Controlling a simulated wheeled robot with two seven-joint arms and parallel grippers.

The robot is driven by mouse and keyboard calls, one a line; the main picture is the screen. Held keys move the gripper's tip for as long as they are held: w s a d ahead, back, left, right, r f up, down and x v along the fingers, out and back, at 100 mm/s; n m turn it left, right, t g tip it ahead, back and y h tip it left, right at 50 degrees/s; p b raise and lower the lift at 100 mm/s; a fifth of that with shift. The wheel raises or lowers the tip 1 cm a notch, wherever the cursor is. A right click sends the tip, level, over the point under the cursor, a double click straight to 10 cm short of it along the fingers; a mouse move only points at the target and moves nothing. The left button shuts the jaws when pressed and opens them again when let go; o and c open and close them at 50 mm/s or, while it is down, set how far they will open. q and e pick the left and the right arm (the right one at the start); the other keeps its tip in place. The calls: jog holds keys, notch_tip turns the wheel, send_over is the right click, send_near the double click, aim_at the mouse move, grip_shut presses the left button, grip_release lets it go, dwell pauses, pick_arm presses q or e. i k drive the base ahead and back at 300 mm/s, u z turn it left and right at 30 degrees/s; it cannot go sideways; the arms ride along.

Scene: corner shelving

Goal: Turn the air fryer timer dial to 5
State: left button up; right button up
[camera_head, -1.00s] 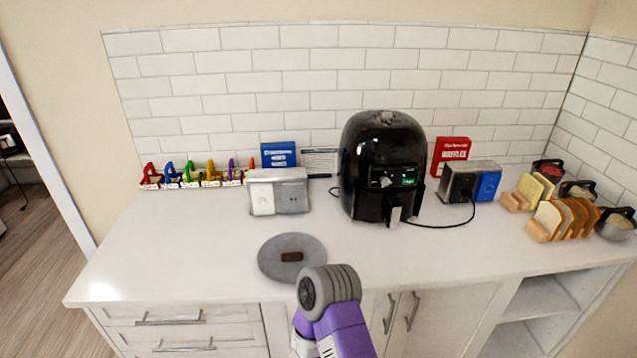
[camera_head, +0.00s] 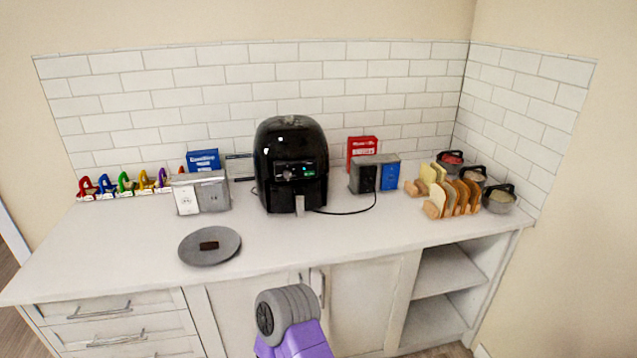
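The black air fryer (camera_head: 290,165) stands upright on the white counter, left of the middle of the view. Its small control panel (camera_head: 295,172) faces me, with a green lit patch at its right end. The timer dial is too small to make out clearly, and its setting cannot be read. The drawer handle (camera_head: 300,204) points toward me below the panel. Neither of my grippers is in view. One purple and grey arm link of mine shows at the bottom, in front of the cabinets and well short of the air fryer.
A grey plate (camera_head: 209,260) with a small brown piece lies at the front left. A grey-white box (camera_head: 202,192) stands left of the fryer. Bread slices (camera_head: 462,198) are farther right. The counter before the fryer is clear.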

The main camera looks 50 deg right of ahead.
aim_at(288, 174)
jog(key=z, duration=0.7)
jog(key=i, duration=0.45)
